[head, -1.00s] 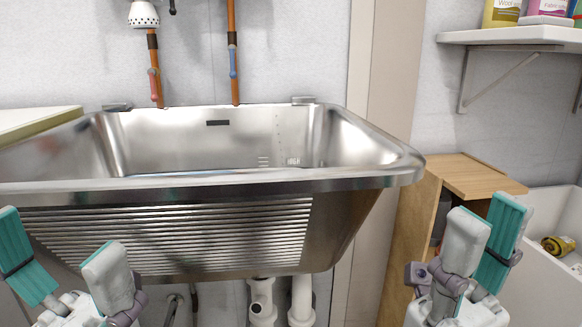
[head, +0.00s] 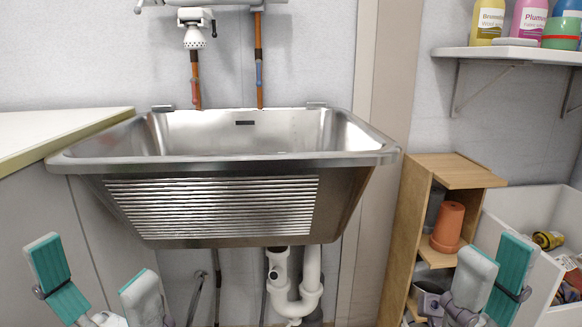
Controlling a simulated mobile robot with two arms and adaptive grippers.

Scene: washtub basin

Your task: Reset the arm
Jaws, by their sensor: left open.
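My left gripper (head: 101,282) is at the lower left of the head view, in front of the washtub. Its two teal-padded fingers stand wide apart with nothing between them. My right gripper (head: 495,268) is at the lower right, in front of the wooden shelf unit and the white tub. It is seen from the side, with one finger partly over the other; a teal inner pad shows and no object is visible in it. Both grippers point up, and the lower parts of the arms are cut off by the picture edge.
The steel washtub (head: 220,215) hangs on the wall, its drain pipe (head: 283,270) below. A pale counter (head: 55,130) adjoins at left. At right are a wooden shelf unit (head: 400,245) with pots, a white tub (head: 555,210) holding items, and a wall shelf (head: 500,54) with bottles.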

